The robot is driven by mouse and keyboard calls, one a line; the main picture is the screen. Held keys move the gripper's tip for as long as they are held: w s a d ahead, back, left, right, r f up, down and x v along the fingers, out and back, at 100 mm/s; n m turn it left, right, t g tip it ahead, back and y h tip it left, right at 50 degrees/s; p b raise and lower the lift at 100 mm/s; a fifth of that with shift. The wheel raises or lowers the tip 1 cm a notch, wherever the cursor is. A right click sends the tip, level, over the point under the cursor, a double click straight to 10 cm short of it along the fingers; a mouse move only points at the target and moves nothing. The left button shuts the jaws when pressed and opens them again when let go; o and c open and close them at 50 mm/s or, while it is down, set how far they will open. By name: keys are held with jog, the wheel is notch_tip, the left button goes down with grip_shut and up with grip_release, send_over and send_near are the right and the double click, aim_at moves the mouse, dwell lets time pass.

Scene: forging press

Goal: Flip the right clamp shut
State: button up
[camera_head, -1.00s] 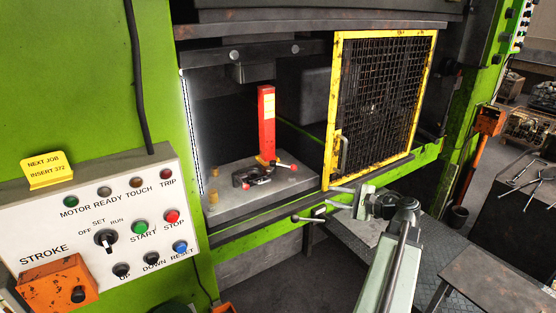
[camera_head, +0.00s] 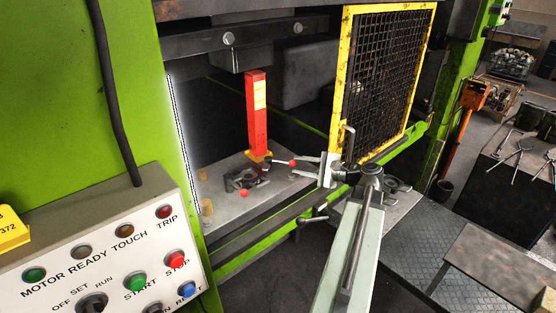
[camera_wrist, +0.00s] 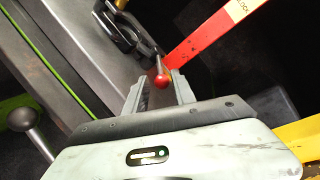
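The right clamp (camera_head: 264,167) stands on the grey press bed at the foot of the red post. Its handle reaches out to the right and ends in a red knob (camera_head: 292,162). In the wrist view the dark clamp body (camera_wrist: 118,28) is at the top, and the red knob (camera_wrist: 162,79) shows between the fingertips. My gripper (camera_head: 300,167) is open at the knob, with a finger (camera_wrist: 135,98) on each side; contact is not clear. A second dark clamp (camera_head: 240,181) with a red knob (camera_head: 243,193) sits to the left.
The red post (camera_head: 257,115) stands upright behind the clamps and close to my gripper in the wrist view (camera_wrist: 208,38). The yellow-framed mesh guard (camera_head: 385,80) is on the right. A green rail (camera_head: 250,252) runs along the press front. The control panel (camera_head: 110,260) is at lower left.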

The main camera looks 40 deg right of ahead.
aim_at(282, 162)
jog(key=b+x, duration=0.1)
jog(key=x, duration=0.7)
jog(key=shift+b, duration=0.3)
jog(key=shift+s, duration=0.1)
grip_shut()
dwell(0.9)
